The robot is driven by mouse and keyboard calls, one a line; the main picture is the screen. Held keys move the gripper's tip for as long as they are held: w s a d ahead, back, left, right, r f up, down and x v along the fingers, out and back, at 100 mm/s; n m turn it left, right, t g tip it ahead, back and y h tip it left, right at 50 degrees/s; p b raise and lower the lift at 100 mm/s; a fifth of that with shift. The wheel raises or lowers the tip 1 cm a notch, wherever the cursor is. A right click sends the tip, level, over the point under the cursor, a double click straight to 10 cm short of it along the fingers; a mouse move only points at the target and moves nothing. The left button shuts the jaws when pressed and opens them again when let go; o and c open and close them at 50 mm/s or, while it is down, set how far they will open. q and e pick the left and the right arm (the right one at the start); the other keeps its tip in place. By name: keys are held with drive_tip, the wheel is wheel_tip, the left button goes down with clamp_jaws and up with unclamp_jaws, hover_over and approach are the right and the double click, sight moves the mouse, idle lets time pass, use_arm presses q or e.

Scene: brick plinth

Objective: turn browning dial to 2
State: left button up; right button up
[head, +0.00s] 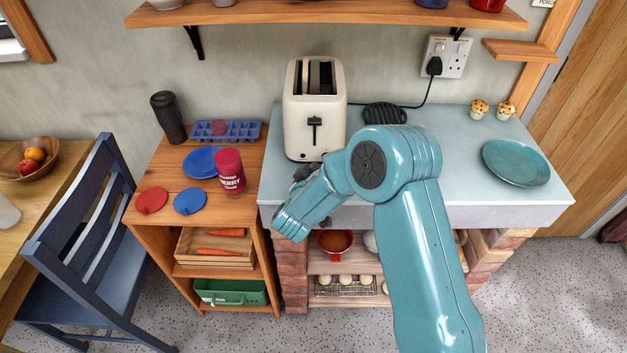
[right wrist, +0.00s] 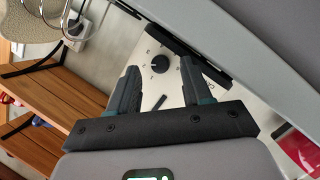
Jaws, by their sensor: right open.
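The cream toaster (head: 300,130) stands upright on the pale blue worktop, with its black lever on the front. Its front panel (right wrist: 143,55) fills the middle of the right wrist view. A round black browning dial (right wrist: 160,64) with small marks around it shows there; the number it points to is too small to read. My right gripper (right wrist: 159,67) is open, with one finger on each side of the dial in that view. I cannot tell whether they touch it. My left gripper is out of view.
A black cable runs to the wall socket (head: 447,57). A wooden cabinet at the left carries a red cup (head: 229,171) and a dark tumbler (head: 168,118).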

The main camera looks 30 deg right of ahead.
drive_tip(key=b+v, duration=0.1)
drive_tip(key=v, duration=1.4)
drive_tip(key=shift+s+b, duration=0.15)
drive_tip(key=shift+b, duration=0.2)
drive_tip(key=shift+a+r, duration=0.1)
drive_tip(key=shift+a, duration=0.05)
